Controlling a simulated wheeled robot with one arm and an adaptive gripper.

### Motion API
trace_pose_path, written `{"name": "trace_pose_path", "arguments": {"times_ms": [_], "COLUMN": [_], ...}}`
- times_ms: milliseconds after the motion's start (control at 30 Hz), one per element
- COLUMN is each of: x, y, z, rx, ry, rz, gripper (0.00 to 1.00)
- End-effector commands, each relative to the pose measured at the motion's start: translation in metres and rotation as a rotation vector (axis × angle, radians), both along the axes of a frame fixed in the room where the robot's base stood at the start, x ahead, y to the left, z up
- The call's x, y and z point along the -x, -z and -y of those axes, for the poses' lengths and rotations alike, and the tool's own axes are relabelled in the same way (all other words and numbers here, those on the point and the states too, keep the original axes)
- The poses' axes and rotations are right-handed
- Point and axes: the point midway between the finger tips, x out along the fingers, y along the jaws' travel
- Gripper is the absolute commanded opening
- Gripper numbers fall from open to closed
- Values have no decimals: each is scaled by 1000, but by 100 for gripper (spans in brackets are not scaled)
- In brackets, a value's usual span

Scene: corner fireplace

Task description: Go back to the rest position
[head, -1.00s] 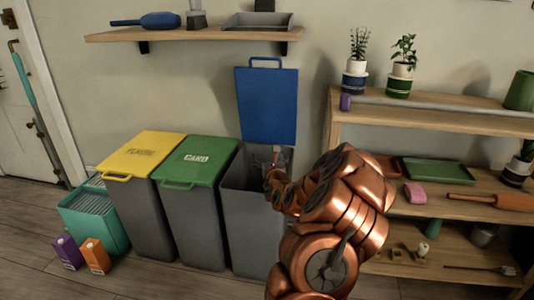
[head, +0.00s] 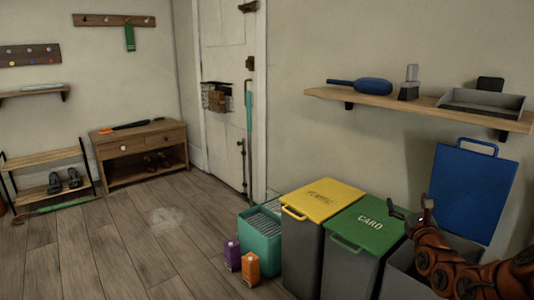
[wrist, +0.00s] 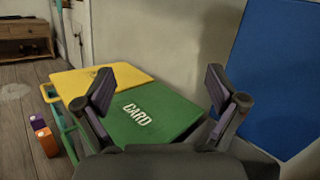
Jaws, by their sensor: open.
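My gripper (head: 411,216) is at the right of the head view, above the grey bin with the raised blue lid (head: 472,190). In the wrist view my gripper (wrist: 158,95) has its two fingers spread wide with nothing between them. Past the fingers lies the closed green lid marked CARD (wrist: 150,118), which also shows in the head view (head: 366,226). My arm hides part of the open bin, and its inside is not visible.
A closed yellow-lidded bin (head: 322,199) stands left of the green one. A teal crate (head: 260,245), a purple carton (head: 232,256) and an orange carton (head: 250,268) stand on the floor. A wall shelf (head: 400,101) is above the bins.

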Motion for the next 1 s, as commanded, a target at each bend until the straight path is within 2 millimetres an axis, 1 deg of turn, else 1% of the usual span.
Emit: {"name": "trace_pose_path", "arguments": {"times_ms": [33,67,100,167,200,267,300,367,400,467,500,567,600,667,700,767,800,867,900,967,1000], "x": [-4,-6,-7,-7,-6,-2,1,8,14,24,32,47,58,77,91,115,132,159,180,211,232], "y": [-28,-39,-54,-76,-90,-109,-121,-139,-150,-165,-174,-187,-195,-205,-210,-218,-222,-226,-227,-228,-227], "z": [-26,-41,-61,-91,-112,-143,-164,-197,-218,-250,-271,-303,-324,-354,-374,-402,-419,-444,-458,-476,-484], "rx": [38,59,91,138,169,215,249,301,337,388,425,483,524,586,629,700,748,827,884,974,1033], "ry": [-59,-93,-139,-208,-255,-326,-376,-449,-499,-577,-628,-709,-763,-849,-907,-996,-1058,-1154,-1219,-1319,-1385], "rz": [16,23,34,52,63,77,86,101,111,124,131,142,151,159,163,170,173,173,172,170,162], "gripper": [95,95,95,95,95,95,95,95,95,95,95,95,95,95,95,95,95,95,95,95,95]}}
